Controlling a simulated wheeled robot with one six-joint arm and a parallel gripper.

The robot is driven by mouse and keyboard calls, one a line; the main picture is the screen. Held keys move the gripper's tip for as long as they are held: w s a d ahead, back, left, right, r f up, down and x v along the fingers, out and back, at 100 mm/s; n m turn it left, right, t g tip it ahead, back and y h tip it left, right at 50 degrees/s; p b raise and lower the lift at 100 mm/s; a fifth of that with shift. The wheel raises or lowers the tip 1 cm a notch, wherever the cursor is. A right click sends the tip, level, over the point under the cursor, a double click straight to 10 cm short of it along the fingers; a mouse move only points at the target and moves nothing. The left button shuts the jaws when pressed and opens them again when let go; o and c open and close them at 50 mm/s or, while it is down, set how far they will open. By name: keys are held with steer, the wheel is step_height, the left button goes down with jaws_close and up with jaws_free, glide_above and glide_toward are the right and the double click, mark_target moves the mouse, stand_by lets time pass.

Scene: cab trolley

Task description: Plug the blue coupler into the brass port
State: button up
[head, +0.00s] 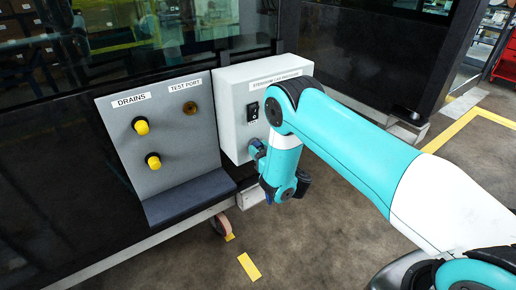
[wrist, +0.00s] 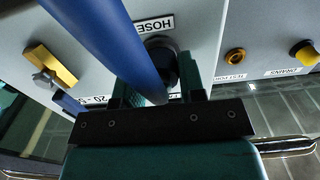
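The brass port (head: 190,107) is a small round socket under the TEST PORT label on the grey panel; it also shows in the wrist view (wrist: 235,55). It looks empty. In the wrist view a thick blue hose (wrist: 105,40) crosses in front of my gripper (wrist: 165,92) to a dark round fitting (wrist: 160,44) below the HOSE label. The fitting lies between my two dark fingers, one on each side. The hose hides the contact, so I cannot tell whether they grip it. The blue coupler is not clearly separable from hose and fitting. In the head view my arm hides the fingertips.
Two yellow knobs (head: 141,126) (head: 153,161) sit below the DRAINS label. A white box (head: 238,85) with a black switch (head: 253,111) stands out right of the panel. A yellow lever (wrist: 50,66) is left of the fitting. A dark ledge (head: 188,197) runs under the panel.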

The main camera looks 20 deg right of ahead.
jaws_close()
steer(key=shift+s+b, duration=0.1)
steer(key=shift+b, duration=0.25)
steer(key=shift+s+d+f+b, duration=0.1)
steer(key=shift+s+d+b, duration=0.15)
steer(key=shift+s+b, duration=0.55)
steer(key=shift+b+v, duration=1.85)
steer(key=shift+v, duration=0.2)
steer(key=d+r+m+h, duration=0.3)
steer(key=d+r+h, duration=0.2)
steer(key=r, duration=0.1)
steer(key=shift+s+d+t, duration=0.3)
steer(key=shift+d, duration=0.05)
steer(key=shift+d, duration=0.1)
